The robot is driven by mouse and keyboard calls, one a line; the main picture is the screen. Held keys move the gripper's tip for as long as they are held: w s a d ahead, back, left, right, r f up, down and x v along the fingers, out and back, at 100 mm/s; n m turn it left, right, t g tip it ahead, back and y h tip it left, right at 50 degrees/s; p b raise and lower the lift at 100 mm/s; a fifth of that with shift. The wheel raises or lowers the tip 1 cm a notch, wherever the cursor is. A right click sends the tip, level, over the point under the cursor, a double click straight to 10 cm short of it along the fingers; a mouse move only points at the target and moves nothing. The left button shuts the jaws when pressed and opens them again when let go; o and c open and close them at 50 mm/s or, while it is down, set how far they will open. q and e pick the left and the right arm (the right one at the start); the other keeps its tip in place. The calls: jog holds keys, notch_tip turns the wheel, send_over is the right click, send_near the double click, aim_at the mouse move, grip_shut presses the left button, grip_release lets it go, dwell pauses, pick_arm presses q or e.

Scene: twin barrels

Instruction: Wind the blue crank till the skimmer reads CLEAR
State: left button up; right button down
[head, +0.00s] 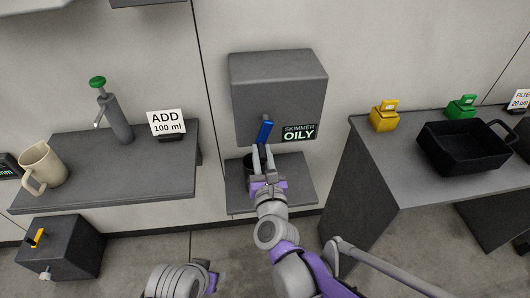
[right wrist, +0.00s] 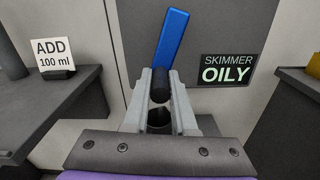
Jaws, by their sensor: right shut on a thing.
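The blue crank (head: 265,131) is on the front of the grey skimmer box (head: 285,75). In the right wrist view the crank's blue arm (right wrist: 171,40) leans slightly right, with a dark handle (right wrist: 160,82) at its lower end. My right gripper (head: 262,149) is shut on that handle, one finger on each side, as the right wrist view (right wrist: 160,84) shows. The skimmer's sign (head: 299,133) reads "SKIMMER OILY". My left gripper's fingers are not visible.
A dark container (head: 249,172) stands on the shelf below the skimmer, partly hidden by my gripper. The left shelf holds a green-topped pump (head: 116,119), a mug (head: 43,167) and an "ADD 100 ml" sign (head: 166,122). The right counter holds a black tray (head: 425,139).

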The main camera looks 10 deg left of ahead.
jog(key=shift+a+r, duration=0.1)
dwell(0.5)
jog(key=c, duration=0.7)
grip_release()
jog(key=shift+c, duration=0.2)
jog(key=shift+s, duration=0.15)
jog(key=p+v, duration=0.2)
jog(key=v, duration=0.8)
jog(key=shift+s, duration=0.25)
jog(key=shift+d, duration=0.2)
